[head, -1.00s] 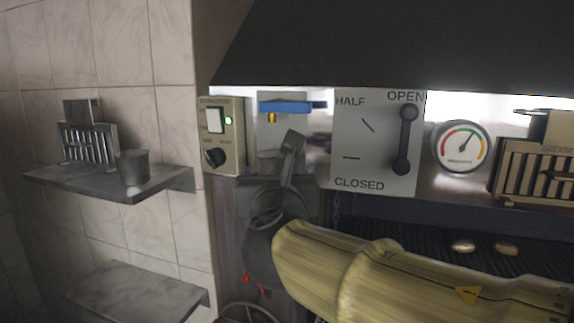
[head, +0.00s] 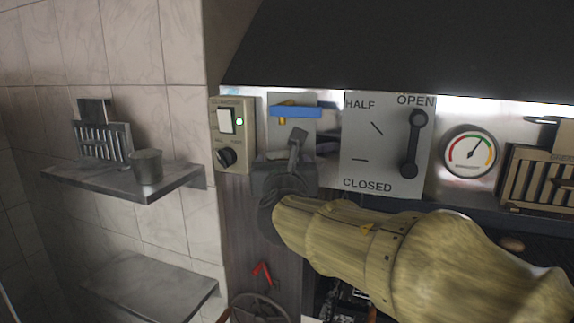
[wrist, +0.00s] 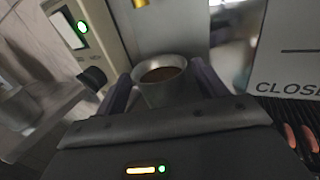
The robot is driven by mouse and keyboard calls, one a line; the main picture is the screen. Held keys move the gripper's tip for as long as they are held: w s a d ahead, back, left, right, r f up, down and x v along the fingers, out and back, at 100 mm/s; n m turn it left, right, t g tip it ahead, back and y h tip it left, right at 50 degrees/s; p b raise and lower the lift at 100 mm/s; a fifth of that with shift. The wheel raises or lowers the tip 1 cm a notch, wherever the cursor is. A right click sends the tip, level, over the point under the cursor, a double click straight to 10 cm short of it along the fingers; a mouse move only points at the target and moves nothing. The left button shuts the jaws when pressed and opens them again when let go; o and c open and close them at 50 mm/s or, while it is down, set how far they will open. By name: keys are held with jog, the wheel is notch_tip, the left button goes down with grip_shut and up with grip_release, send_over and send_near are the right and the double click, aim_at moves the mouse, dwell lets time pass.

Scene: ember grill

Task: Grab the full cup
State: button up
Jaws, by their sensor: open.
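A metal cup (wrist: 165,92) holding dark brown liquid stands upright under a brass spout in the wrist view. My gripper (wrist: 160,78) is open, with one finger on each side of the cup. I cannot tell whether either finger touches it. In the head view my gripper (head: 297,150) is in front of the dispenser and hides the cup. Another metal cup (head: 147,167) stands on the upper wall shelf at the left; its inside is not visible.
A blue tap lever (head: 296,112) is above my gripper. A switch box (head: 232,135) with a lit green lamp is to the left, and a lever plate (head: 385,145) to the right. The upper shelf (head: 120,187) also holds a metal rack (head: 103,140).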

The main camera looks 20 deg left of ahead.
jog(key=shift+p+x, duration=0.4)
jog(key=shift+x, duration=1.05)
jog(key=shift+s, duration=0.1)
jog(key=c, duration=0.8)
jog(key=shift+r, duration=0.1)
jog(key=shift+r, duration=1.7)
jog(key=b+v, duration=0.6)
jog(key=v, duration=1.2)
